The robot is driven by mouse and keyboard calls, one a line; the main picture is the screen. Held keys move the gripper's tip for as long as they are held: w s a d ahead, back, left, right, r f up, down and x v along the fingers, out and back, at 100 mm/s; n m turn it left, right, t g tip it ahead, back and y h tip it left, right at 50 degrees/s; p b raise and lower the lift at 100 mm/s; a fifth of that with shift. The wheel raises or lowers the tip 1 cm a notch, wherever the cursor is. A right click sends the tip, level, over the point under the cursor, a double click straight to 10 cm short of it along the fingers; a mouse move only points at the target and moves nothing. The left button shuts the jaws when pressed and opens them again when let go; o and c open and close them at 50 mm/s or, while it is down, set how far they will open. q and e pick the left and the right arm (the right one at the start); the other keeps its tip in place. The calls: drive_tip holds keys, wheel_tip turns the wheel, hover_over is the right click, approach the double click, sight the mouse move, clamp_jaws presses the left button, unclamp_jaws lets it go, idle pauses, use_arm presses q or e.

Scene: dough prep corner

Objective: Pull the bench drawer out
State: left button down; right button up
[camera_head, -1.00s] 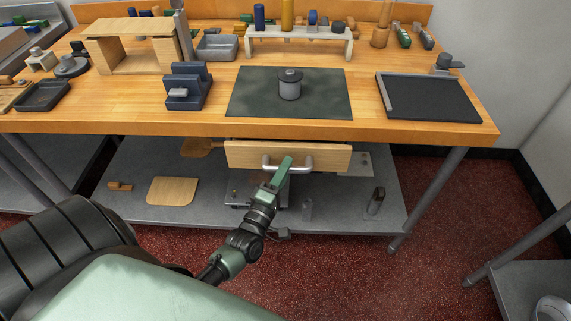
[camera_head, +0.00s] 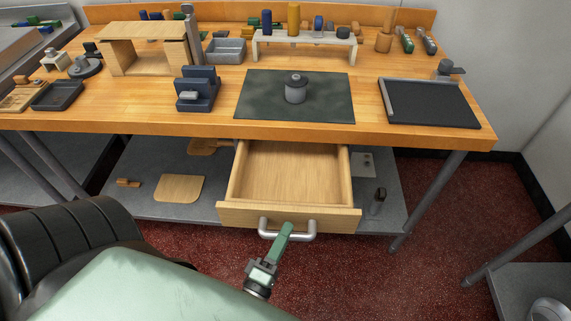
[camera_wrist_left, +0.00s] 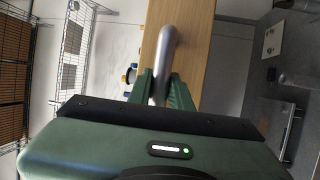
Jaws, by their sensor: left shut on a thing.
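The bench drawer (camera_head: 288,213) is a light wooden box below the bench top. It stands well out from the bench, and its inside looks empty. A grey bar handle (camera_head: 302,236) is fixed across its front. My left gripper (camera_head: 285,231) is shut on the handle near its middle, with its green fingers pointing up at the bar. In the left wrist view, the handle (camera_wrist_left: 164,50) passes between the two green fingers (camera_wrist_left: 162,88), with the wooden drawer front (camera_wrist_left: 190,45) behind it. My right gripper is not in view.
The wooden bench top (camera_head: 350,131) overhangs the drawer. It bears a dark mat (camera_head: 255,105) with a grey lidded pot (camera_head: 295,92) and a black tray (camera_head: 430,105). A grey lower shelf (camera_head: 215,207) holds a wooden board (camera_head: 180,188). Red floor (camera_head: 415,275) is clear in front.

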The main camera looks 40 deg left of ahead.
use_arm(q)
drive_tip(key=shift+f, duration=0.1)
drive_tip(key=c, duration=1.3)
unclamp_jaws()
drive_tip(key=b+v, duration=0.1)
drive_tip(key=v, duration=0.7)
drive_tip(key=shift+b, duration=0.3)
drive_tip(key=shift+w, duration=0.1)
